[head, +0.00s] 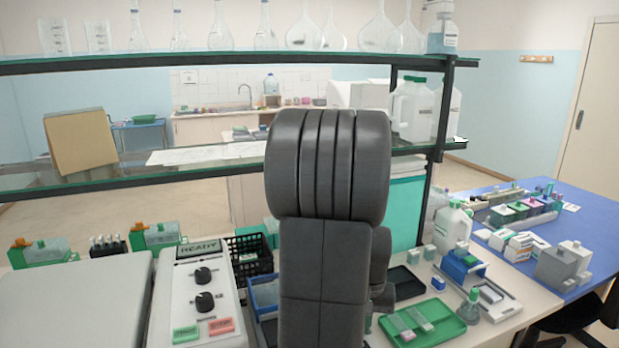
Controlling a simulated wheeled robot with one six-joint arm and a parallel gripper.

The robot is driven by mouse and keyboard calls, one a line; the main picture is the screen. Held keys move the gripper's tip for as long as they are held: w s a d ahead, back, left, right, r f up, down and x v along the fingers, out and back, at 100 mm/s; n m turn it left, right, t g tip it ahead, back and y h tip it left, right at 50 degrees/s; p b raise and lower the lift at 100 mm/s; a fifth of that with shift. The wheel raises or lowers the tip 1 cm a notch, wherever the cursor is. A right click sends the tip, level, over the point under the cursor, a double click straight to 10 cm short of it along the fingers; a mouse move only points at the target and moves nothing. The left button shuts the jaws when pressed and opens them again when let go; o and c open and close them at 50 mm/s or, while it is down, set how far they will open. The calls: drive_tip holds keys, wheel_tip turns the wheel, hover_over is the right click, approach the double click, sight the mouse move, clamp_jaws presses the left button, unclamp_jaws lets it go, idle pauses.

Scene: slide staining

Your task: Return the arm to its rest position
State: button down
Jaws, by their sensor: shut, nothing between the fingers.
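My dark grey arm rises through the middle of the head view, with a thick rounded joint at its top and a straight link below it. It hides the middle of the bench and part of the shelf behind. My gripper is not visible in this view; it is hidden behind the arm or out of frame.
A grey machine with a READY display (198,249) and two black knobs stands left of the arm. A green tray (447,331) holding slides lies to its right, near a small flask (470,307). Glass shelves (120,187) cross behind. A blue table (584,222) stands right.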

wheel_tip(320, 180, down, 4)
drive_tip(key=b, duration=0.2)
drive_tip(key=shift+f+b, duration=0.1)
drive_tip(key=shift+b, duration=0.2)
drive_tip(key=shift+r, duration=0.2)
drive_tip(key=shift+r, duration=0.1)
